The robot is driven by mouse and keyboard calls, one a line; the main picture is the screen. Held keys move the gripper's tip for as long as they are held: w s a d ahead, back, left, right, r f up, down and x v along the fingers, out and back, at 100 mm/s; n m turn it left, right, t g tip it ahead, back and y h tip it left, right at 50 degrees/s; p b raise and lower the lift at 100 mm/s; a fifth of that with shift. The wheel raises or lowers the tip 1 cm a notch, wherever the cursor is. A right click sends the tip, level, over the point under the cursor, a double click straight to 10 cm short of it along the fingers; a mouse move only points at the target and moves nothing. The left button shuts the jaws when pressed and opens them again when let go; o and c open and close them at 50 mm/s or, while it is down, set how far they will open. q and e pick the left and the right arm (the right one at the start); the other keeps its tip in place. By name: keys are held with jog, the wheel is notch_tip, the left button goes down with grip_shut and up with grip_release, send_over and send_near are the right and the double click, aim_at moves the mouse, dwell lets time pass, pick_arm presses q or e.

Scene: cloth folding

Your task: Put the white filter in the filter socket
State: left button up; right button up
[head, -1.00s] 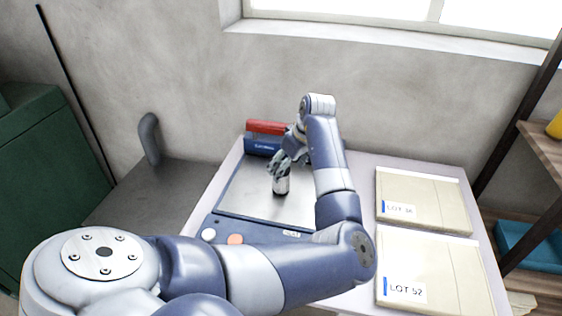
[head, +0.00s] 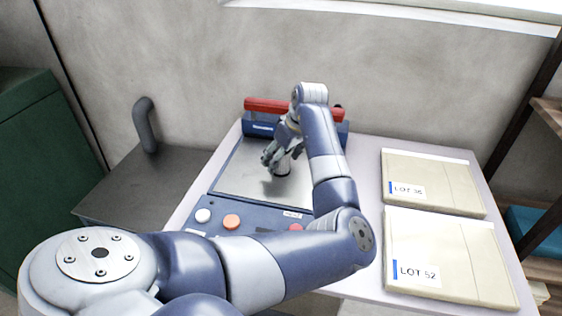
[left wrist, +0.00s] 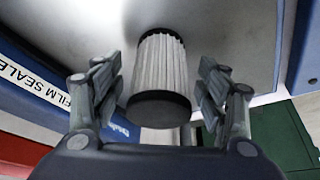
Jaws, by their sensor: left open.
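The white filter is a pleated cylinder with a black end cap. In the left wrist view the filter (left wrist: 160,72) stands on the metal plate, its cap toward the camera. My left gripper (left wrist: 163,92) is open, with one finger on each side of it and visible gaps. In the head view the left gripper (head: 279,158) is over the metal plate, right at the filter (head: 283,169), hiding its upper part. My right gripper is not in view. I cannot make out a filter socket.
The blue film sealer (head: 258,213) has a red bar (head: 268,106) at its back and round buttons in front. Two pale packs, LOT 36 (head: 440,180) and LOT 52 (head: 465,250), lie on the right of the table. A grey cabinet (head: 130,190) stands at left.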

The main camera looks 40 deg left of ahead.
pick_arm(q)
jog(key=shift+a+f, duration=0.1)
jog(key=shift+f, duration=0.1)
jog(key=shift+c, duration=0.2)
jog(key=c, duration=1.2)
